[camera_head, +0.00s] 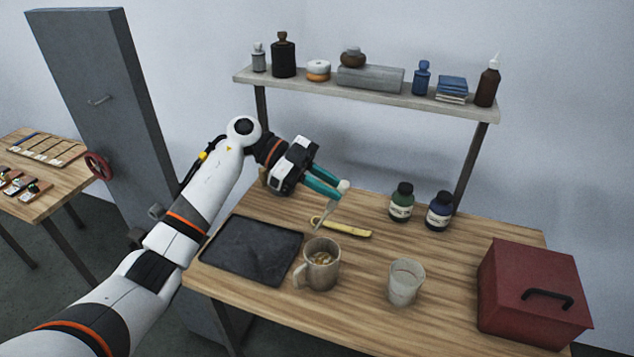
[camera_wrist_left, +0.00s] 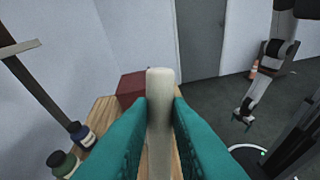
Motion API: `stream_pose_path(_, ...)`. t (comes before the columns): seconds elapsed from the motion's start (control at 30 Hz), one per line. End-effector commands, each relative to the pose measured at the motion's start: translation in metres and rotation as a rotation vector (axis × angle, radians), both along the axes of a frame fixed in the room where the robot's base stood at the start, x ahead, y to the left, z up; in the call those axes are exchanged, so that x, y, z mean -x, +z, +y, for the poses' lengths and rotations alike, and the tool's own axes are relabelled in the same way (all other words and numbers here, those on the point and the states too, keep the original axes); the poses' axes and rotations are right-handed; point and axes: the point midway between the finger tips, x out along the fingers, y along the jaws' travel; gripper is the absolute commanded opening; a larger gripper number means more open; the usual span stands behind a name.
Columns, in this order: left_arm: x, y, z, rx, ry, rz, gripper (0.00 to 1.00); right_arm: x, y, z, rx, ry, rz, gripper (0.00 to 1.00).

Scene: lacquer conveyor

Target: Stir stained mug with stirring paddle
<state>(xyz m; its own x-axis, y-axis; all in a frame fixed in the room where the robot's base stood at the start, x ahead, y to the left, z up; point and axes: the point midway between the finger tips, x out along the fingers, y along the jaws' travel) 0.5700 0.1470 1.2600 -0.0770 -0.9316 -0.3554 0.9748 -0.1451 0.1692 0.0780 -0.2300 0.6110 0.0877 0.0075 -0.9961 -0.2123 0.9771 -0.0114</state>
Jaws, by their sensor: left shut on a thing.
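The stained mug (camera_head: 322,272), grey-beige with brown marks inside, stands upright on the wooden table, its handle towards the left. My left gripper (camera_head: 326,187) is above and behind the mug, its teal fingers shut on the pale stirring paddle (camera_head: 333,207). The paddle tilts, its thin lower end just above and behind the mug's rim, seemingly outside it. In the left wrist view the paddle (camera_wrist_left: 160,85) stands between both fingers. My right gripper (camera_wrist_left: 246,121) shows small in that view, too small to judge its jaws.
A black tray (camera_head: 250,250) lies left of the mug, a yellow strip (camera_head: 343,228) behind it. A pale cup (camera_head: 405,284) stands to its right. Green (camera_head: 401,202) and blue (camera_head: 440,211) bottles stand farther back. A red box (camera_head: 530,293) fills the right end. A loaded shelf (camera_head: 370,93) spans the back.

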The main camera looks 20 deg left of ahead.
Motion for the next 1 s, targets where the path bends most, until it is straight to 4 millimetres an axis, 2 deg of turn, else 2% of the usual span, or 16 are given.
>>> stream_pose_path(0.33, 0.008, -0.016, -0.013, 0.005, -0.003, 0.002, 0.00, -0.008, -0.011, -0.006, 0.007, 0.002, -0.011, 0.93)
stream_pose_path(1.0, 0.026, -0.053, -0.041, 0.003, 0.000, 0.002, 0.00, -0.005, -0.041, -0.007, 0.008, 0.001, -0.008, 0.93)
